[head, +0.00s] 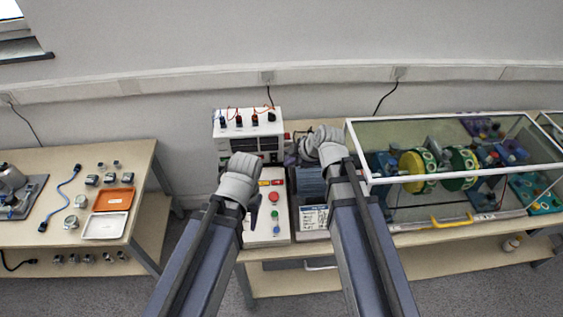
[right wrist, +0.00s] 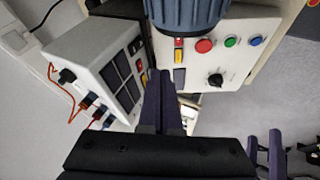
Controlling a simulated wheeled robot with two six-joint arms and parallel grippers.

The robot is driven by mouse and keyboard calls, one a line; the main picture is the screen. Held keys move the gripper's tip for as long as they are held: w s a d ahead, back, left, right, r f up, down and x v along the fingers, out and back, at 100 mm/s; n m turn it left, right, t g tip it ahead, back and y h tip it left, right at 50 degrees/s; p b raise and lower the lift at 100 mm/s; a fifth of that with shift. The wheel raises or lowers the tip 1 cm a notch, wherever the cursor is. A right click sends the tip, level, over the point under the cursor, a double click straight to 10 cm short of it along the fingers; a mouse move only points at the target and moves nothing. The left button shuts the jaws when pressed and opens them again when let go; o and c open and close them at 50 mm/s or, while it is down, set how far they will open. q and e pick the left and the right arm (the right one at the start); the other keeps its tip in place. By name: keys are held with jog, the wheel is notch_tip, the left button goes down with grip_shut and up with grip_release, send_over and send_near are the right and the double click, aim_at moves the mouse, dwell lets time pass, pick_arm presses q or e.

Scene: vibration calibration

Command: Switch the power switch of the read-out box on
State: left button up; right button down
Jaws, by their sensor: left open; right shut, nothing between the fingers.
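The read-out box (head: 248,135) is a white box at the back of the bench, with plugs and cables on top and dark display windows in front. In the right wrist view the box (right wrist: 100,70) stands at the left, with small coloured parts on its near edge; I cannot tell which is the power switch or its position. My right gripper (right wrist: 162,78) is shut and empty, its fingertips beside the box front, contact unclear. In the head view my right gripper (head: 291,159) is mostly hidden by its own wrist. My left gripper (head: 254,210) is open and empty over the button panel.
The button panel (head: 264,233) has red, green and blue buttons; it also shows in the right wrist view (right wrist: 245,75) with a black knob. A ribbed grey motor (head: 311,183) stands beside it. A glass-walled case (head: 455,117) fills the right. A side table (head: 40,165) is at the left.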

aim_at(274, 158)
jog(key=shift+s+f+b, duration=0.1)
jog(key=shift+f+b, duration=0.2)
jog(key=shift+f, duration=0.2)
jog(key=b+x, duration=0.8)
jog(key=x, duration=0.2)
jog(key=shift+d+f, duration=0.1)
jog(key=shift+d, duration=0.05)
jog(key=shift+w+f+b, duration=0.1)
jog(key=shift+w+b, duration=0.25)
jog(key=shift+w, duration=1.7)
